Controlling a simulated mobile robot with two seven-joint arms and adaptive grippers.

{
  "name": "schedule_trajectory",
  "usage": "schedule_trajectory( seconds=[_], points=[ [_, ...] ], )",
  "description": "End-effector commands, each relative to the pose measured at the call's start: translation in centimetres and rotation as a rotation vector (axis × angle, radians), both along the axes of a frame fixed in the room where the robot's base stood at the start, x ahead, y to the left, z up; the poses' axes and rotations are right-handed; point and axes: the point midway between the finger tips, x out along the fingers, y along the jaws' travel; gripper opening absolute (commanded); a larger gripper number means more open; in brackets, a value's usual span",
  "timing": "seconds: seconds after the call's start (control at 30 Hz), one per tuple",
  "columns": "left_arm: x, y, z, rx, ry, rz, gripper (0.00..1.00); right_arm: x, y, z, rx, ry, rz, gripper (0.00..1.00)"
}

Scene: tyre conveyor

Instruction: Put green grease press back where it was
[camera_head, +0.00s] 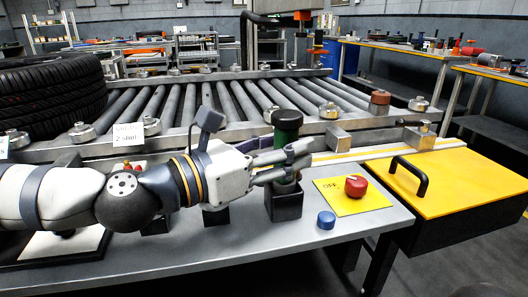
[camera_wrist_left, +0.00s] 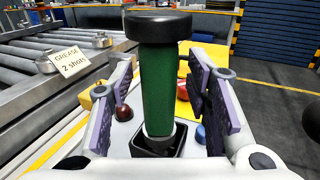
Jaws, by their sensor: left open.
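The green grease press (camera_head: 286,132) has a black cap and stands upright in a square black holder (camera_head: 285,205) on the grey bench. In the left wrist view the press (camera_wrist_left: 158,88) is central, with its lower end inside the holder (camera_wrist_left: 157,148). My left gripper (camera_head: 283,160) is open around the press, its purple-padded fingers on either side. In the left wrist view gaps show between the press and both fingers. The fingers hide part of the press in the head view. My right gripper is not in view.
A red knob (camera_head: 355,185) on a yellow plate and a blue button (camera_head: 326,219) are right of the holder. A black box with yellow lid (camera_head: 455,190) is further right. The roller conveyor (camera_head: 215,98) with a tyre (camera_head: 45,98) runs behind the bench.

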Motion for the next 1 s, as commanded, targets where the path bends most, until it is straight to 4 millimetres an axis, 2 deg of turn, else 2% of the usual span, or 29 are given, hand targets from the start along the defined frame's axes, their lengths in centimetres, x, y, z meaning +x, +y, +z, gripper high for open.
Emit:
schedule_trajectory(
  seconds=[0.3, 0.47, 0.63, 1.0],
  points=[
    [-4.8, 5.9, -0.1, -0.001, 0.001, 0.007, 0.44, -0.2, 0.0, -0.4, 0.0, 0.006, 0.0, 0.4],
    [-6.8, 8.1, 0.0, -0.001, 0.002, 0.005, 0.44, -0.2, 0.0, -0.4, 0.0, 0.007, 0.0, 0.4],
    [-7.6, 8.8, 0.0, -0.001, 0.002, 0.001, 0.44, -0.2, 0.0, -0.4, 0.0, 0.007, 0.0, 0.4],
    [-7.6, 8.8, 0.0, -0.001, 0.002, 0.001, 0.44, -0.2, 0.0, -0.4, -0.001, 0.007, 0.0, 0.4]
  ],
)
